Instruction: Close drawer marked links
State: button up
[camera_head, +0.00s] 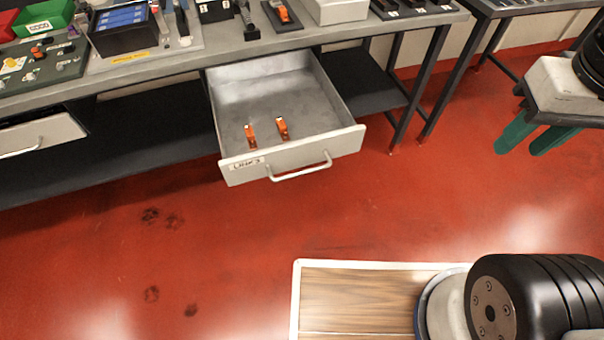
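The drawer (290,163) under the workbench is pulled far out, with its inside in plain view. A handwritten label on its front left reads roughly "LINKS" (247,164). A light bar handle (301,172) sits on the middle of the front. Two small orange pieces, a left one (250,134) and a right one (283,128), lie in the drawer. My gripper (517,150) is at the right edge, well right of the drawer and apart from it. Its two green fingers stand apart with nothing seen between them.
The workbench (270,42) carries trays, tools and boxes. Another drawer (40,136) at the left is partly out. A dark lower shelf (130,150) and table legs (418,85) are near the drawer. The red floor (230,240) before it is clear.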

aim_at(293, 87)
jog(key=u, duration=0.7)
jog(key=i, duration=1)
